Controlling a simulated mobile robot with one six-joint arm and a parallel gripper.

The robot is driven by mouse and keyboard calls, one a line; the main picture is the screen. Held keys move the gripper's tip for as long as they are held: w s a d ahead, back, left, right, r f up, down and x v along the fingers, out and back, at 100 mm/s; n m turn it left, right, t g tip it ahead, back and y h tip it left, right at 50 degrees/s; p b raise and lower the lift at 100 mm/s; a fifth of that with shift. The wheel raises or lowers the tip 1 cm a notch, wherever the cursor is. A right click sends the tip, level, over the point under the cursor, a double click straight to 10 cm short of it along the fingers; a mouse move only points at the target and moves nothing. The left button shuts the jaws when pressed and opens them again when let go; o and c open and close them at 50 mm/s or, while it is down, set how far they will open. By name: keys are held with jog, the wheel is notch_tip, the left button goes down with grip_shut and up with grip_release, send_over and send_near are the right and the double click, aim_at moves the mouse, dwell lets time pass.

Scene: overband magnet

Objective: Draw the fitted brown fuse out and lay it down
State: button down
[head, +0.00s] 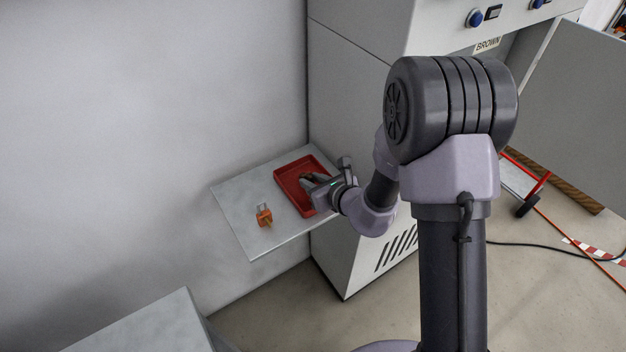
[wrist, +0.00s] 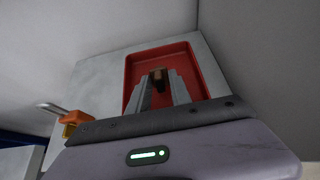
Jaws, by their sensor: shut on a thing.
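My gripper (head: 311,180) is over the red tray (head: 287,187) on the grey shelf. In the wrist view my gripper (wrist: 158,84) is shut on the brown fuse (wrist: 158,75), a small brown piece between the fingertips. The red tray (wrist: 192,57) lies behind and around it in that view. I cannot tell whether the fuse touches the tray floor. A label reading BROWN (head: 487,45) is on the grey cabinet; the place under it is hidden by my arm.
An orange padlock (head: 264,216) with a metal shackle lies on the grey shelf (head: 236,197), left of the tray. The grey cabinet (head: 350,90) stands right behind the shelf. A grey surface (head: 150,325) is at the lower left. A black cable (head: 545,246) runs over the floor at right.

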jog(key=shift+r, duration=0.1)
jog(key=c, duration=1.1)
grip_release()
jog(key=p+v, duration=1.4)
jog(key=v, duration=0.3)
jog(key=shift+p, duration=0.35)
jog(key=shift+s+r, duration=0.1)
